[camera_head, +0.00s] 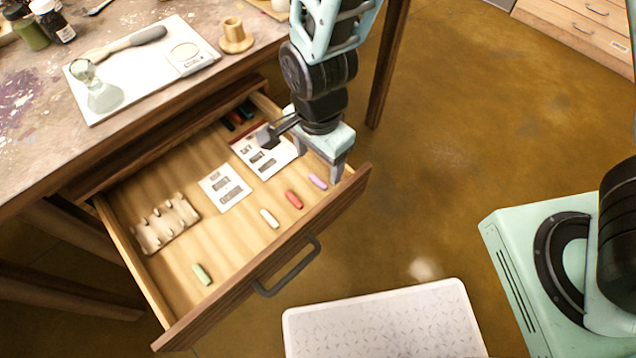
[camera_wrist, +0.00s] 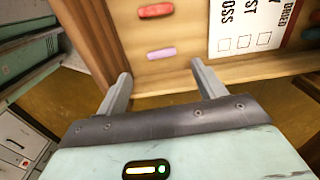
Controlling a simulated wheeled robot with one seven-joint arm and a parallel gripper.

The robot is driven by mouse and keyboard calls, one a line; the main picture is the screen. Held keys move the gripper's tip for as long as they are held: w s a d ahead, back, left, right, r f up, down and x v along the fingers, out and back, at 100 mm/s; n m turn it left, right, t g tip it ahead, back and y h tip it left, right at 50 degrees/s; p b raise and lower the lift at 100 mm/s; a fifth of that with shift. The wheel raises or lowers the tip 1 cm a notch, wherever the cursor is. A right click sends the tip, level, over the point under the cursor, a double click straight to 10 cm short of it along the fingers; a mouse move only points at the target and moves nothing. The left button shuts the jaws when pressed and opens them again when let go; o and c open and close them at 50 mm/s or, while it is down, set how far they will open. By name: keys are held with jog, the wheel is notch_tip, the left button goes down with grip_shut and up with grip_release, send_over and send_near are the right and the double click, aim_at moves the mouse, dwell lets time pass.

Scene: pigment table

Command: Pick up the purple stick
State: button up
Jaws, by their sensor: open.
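The purple stick (camera_head: 317,181) lies in the open drawer, near its front right corner. In the wrist view the purple stick (camera_wrist: 161,53) lies crosswise just beyond my fingertips, roughly centred between them. My gripper (camera_head: 318,162) hangs over the right end of the drawer, close to the stick. In the wrist view my gripper (camera_wrist: 161,72) is open with nothing between its fingers. The stick is apart from both fingers.
A red stick (camera_head: 293,199) lies beside the purple one. A white stick (camera_head: 269,218) and a green stick (camera_head: 202,274) lie further left. Printed cards (camera_head: 225,188) and a notched holder (camera_head: 166,223) share the drawer. The drawer front (camera_head: 345,196) rises near my gripper.

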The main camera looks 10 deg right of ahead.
aim_at(319, 180)
jog(key=f+b, duration=0.2)
jog(key=f, duration=0.4)
jog(key=shift+w+f, duration=0.2)
jog(key=shift+r, duration=0.1)
jog(key=c, duration=0.8)
